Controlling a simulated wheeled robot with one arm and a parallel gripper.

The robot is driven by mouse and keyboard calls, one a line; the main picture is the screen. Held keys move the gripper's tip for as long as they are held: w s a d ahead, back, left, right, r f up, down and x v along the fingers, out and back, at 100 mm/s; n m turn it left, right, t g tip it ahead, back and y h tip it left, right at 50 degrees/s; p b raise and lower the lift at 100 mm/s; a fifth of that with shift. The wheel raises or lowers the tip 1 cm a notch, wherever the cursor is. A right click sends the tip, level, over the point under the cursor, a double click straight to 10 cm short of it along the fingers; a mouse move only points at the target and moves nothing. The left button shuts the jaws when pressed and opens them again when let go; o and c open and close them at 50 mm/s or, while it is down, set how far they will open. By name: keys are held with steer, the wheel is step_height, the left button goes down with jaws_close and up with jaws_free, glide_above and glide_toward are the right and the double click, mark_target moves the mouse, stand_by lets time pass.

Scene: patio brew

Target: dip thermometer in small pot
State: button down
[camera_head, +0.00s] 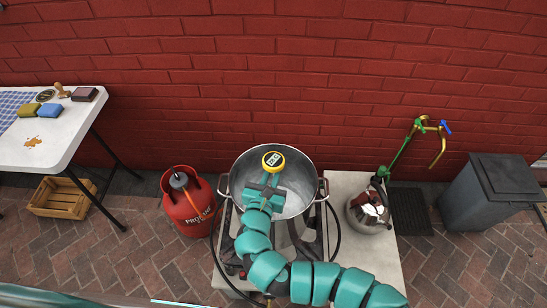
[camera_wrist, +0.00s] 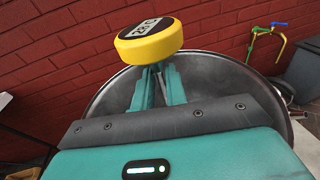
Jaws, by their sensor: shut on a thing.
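The thermometer has a round yellow head with a grey display (camera_head: 273,160). My gripper (camera_head: 267,181) is shut on it just below the head, and the thermometer head (camera_wrist: 149,42) shows above my fingers in the wrist view. The head is above the wide steel pot (camera_head: 308,168), which stands on the burner. The probe is hidden, so I cannot tell whether it reaches into the pot. The pot's grey inside also shows behind my fingers in the wrist view (camera_wrist: 225,82).
A red propane cylinder (camera_head: 190,208) stands left of the burner. A shiny metal vessel (camera_head: 366,217) sits on the pale counter (camera_head: 385,257) at right, near a green and yellow tap (camera_head: 400,155). A grey bin (camera_head: 487,195) is far right. A white table (camera_head: 48,150) is at left.

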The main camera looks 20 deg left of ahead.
stand_by(0.8)
step_height(320, 180, up, 31)
steer(key=p, duration=2.2)
steer(key=shift+f, duration=0.15)
